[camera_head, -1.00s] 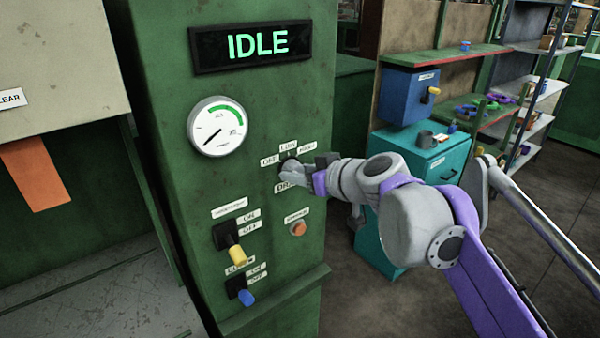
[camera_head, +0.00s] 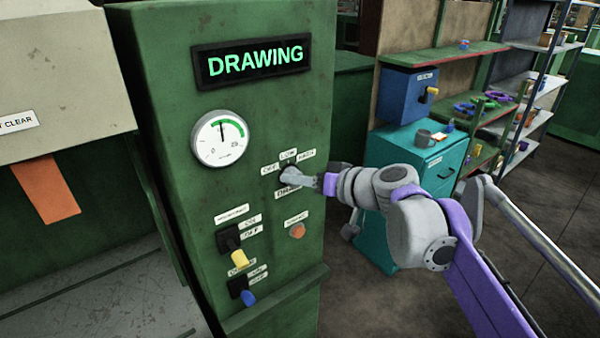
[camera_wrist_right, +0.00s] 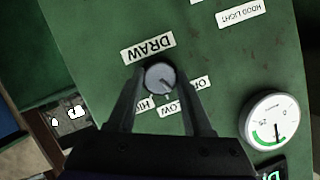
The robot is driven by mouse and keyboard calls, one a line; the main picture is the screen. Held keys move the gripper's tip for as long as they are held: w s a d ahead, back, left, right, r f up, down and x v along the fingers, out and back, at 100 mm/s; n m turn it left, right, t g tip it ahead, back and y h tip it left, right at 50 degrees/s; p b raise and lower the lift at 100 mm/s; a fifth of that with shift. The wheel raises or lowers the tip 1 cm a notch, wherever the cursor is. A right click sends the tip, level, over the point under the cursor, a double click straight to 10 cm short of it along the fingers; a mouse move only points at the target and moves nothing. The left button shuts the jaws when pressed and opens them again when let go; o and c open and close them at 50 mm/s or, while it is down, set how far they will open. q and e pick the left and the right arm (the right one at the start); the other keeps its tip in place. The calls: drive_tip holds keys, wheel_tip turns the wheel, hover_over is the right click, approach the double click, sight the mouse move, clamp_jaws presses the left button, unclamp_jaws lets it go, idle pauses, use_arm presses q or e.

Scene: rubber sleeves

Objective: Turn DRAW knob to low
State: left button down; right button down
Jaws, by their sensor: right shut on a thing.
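The DRAW knob (camera_wrist_right: 160,79) is a round grey knob on the green machine panel. In the right wrist view its pale mark points toward the LOW label (camera_wrist_right: 180,108), between the HIGH and OFF labels. My right gripper (camera_head: 290,176) is at the knob, with a finger on either side of it, and is shut on it. In the head view the gripper mostly hides the knob. The lit display (camera_head: 255,61) reads DRAWING. The round gauge's (camera_head: 220,138) needle points about straight up. My left gripper is not in view.
Below the knob are an orange button (camera_head: 297,231), a yellow-handled switch (camera_head: 238,257) and a blue-handled switch (camera_head: 248,297). A teal cabinet (camera_head: 405,180) stands behind my right arm. Shelves with small items stand at the right.

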drive_tip(key=shift+d+m+g+y+p, duration=0.1)
drive_tip(key=shift+m+g+y+p, duration=0.3)
drive_tip(key=shift+m+y, duration=0.55)
drive_tip(key=shift+f+m, duration=0.1)
drive_tip(key=shift+m, duration=0.25)
drive_tip(key=shift+c, duration=1.6)
unclamp_jaws()
drive_tip(key=v, duration=1)
drive_tip(key=shift+s+d, duration=0.25)
